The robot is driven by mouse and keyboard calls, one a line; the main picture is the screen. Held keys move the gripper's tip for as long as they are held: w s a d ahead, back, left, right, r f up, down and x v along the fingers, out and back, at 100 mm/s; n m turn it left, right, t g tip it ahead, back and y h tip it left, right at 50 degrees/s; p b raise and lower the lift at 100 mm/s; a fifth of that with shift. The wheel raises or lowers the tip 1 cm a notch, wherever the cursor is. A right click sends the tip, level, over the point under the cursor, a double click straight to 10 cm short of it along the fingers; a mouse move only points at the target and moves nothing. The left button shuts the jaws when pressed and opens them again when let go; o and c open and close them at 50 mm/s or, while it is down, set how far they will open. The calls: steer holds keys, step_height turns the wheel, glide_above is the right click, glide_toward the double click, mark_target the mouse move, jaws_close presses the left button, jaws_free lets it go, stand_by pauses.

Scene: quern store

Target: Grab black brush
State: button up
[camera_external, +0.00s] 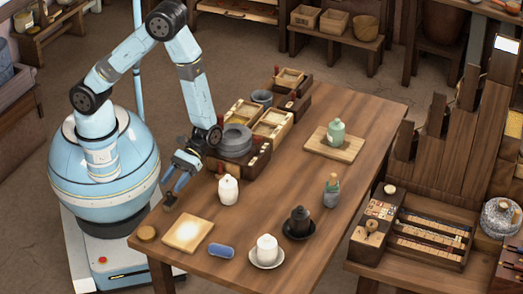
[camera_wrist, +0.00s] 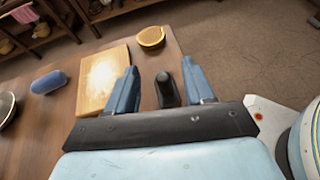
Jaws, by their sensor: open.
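A small dark object, seemingly the black brush (camera_wrist: 167,90), lies on the table near its left edge. In the wrist view it shows between the two blue fingers of my gripper (camera_wrist: 158,66), nearer the right finger, with its near end hidden by the gripper body. In the external view my gripper (camera_external: 176,184) hangs open and pointing down just above the dark brush (camera_external: 170,201). The fingers do not appear closed on it. Whether they touch it or the table I cannot tell.
A pale square board (camera_external: 188,234), a round brown piece (camera_external: 147,234) and a blue rounded object (camera_external: 221,250) lie nearby.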

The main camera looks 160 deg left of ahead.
mark_target(171, 192)
steer(key=shift+f, duration=0.75)
step_height(171, 192, down, 2)
steer(key=shift+x, duration=1.5)
steer(key=shift+c, duration=0.3)
steer(key=c, duration=0.8)
steer(key=shift+r, duration=0.15)
